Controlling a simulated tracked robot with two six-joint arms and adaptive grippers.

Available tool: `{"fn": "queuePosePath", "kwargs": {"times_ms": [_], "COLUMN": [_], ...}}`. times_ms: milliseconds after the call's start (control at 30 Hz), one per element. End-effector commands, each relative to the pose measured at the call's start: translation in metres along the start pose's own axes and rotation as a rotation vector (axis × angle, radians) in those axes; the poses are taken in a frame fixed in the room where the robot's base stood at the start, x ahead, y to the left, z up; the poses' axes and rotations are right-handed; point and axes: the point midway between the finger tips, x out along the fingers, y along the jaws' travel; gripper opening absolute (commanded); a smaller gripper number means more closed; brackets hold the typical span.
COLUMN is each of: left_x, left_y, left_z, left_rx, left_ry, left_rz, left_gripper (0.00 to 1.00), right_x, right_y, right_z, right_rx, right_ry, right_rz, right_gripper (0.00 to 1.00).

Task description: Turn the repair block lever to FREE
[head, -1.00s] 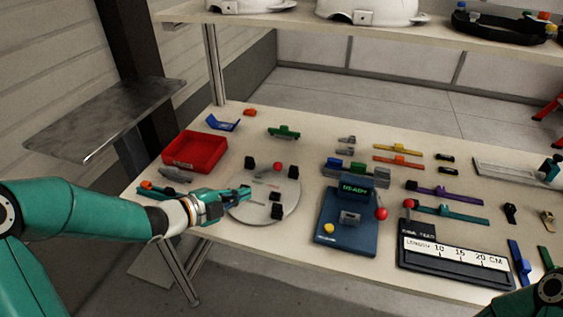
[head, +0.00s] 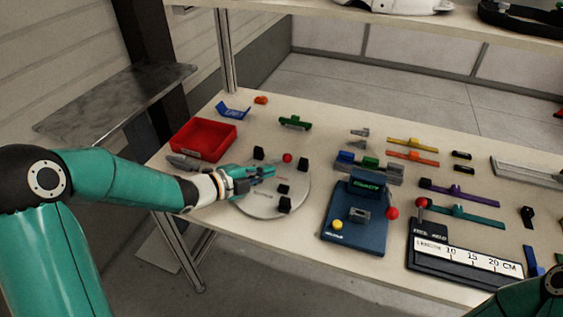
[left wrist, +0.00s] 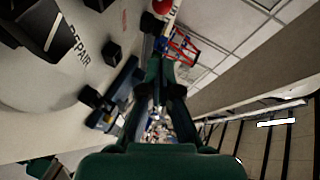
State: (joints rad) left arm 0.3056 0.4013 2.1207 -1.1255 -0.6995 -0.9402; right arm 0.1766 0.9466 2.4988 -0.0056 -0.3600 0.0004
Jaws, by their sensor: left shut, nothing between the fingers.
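The repair block is a round grey disc (head: 262,207) on the left part of the bench, with several black blocks on it. Its lever ends in a red ball knob (head: 287,158) near the disc's far edge. In the left wrist view the disc (left wrist: 38,82) carries the word REPAIR, and a red ball (left wrist: 163,5) shows at the top edge. The lever's setting cannot be read. My left gripper (head: 270,171) is shut and empty over the disc, its tips just short of the knob, apparently apart from it. My right gripper is out of view.
A red bin (head: 205,141) stands behind and left of the disc. A blue block with a small screen (head: 367,187) and its own red knob (head: 392,213) stands to the right, beside a black length gauge (head: 462,278). A shelf with white helmet shells overhangs the back.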

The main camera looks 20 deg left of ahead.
Motion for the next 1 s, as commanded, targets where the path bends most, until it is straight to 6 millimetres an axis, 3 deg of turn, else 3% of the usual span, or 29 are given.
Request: {"fn": "queuePosePath", "kwargs": {"times_ms": [267, 400, 633, 1000], "left_x": [0.059, 0.072, 0.084, 0.085], "left_y": [0.0, -0.001, -0.001, 0.0], "left_z": [-0.002, 0.015, 0.027, 0.027], "left_rx": [0.0, 0.0, 0.001, 0.001], "left_ry": [0.003, 0.0, 0.001, 0.001], "left_rz": [0.002, 0.001, 0.0, 0.0], "left_gripper": [0.0, 0.0, 0.0, 0.0], "right_x": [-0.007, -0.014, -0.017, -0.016], "right_y": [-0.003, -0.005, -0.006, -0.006], "right_z": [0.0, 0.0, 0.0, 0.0], "right_rx": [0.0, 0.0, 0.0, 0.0], "right_ry": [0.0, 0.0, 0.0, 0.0], "right_rz": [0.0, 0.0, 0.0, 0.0], "right_gripper": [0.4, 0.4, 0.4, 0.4]}}
